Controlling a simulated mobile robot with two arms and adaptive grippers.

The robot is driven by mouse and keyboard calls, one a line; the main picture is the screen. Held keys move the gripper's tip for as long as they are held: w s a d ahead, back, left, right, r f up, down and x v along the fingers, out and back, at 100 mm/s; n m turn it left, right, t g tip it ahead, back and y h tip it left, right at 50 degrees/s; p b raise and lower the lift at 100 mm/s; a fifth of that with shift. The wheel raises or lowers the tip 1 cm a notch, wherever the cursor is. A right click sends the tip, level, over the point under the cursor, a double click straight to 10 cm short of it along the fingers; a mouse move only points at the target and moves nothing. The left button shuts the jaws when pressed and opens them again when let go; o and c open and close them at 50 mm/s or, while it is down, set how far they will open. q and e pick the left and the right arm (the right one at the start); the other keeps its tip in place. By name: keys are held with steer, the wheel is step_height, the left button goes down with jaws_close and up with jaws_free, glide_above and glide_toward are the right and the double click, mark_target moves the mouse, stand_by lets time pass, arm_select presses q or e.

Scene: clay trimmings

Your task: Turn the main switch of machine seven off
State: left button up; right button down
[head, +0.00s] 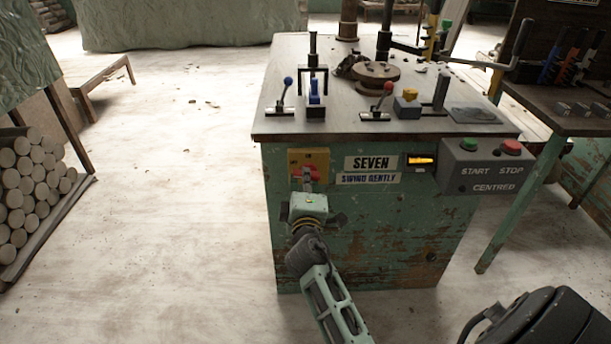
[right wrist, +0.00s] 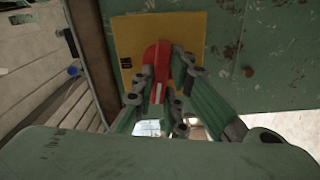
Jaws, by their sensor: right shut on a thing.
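The machine marked SEVEN (head: 372,163) is a worn green cabinet with a dark top. Its main switch (head: 312,172) is a red handle on a yellow plate (head: 294,157) at the front's upper left. My right gripper (head: 306,182) reaches the switch from below and partly covers it. In the right wrist view the red handle (right wrist: 156,62) stands on the yellow plate (right wrist: 195,28), and my right gripper (right wrist: 162,85) is shut on it, one finger on each side. My left gripper is not in view.
An orange lamp (head: 421,160) glows beside the label. A grey START/STOP box (head: 486,168) with green and red buttons is at the right corner. Small levers (head: 283,100) stand on the top. A side table (head: 560,118) is at right. Open floor (head: 180,200) lies left.

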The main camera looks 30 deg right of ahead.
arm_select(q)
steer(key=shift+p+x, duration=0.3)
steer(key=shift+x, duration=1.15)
arm_select(e)
steer(key=shift+f+n, duration=0.1)
steer(key=shift+n, duration=1)
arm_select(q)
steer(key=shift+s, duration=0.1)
arm_select(e)
steer(key=c, duration=1.8)
jaws_free()
steer(key=shift+a, duration=0.1)
steer(key=shift+o, duration=0.2)
steer(key=v, duration=0.7)
steer(key=shift+s, duration=0.25)
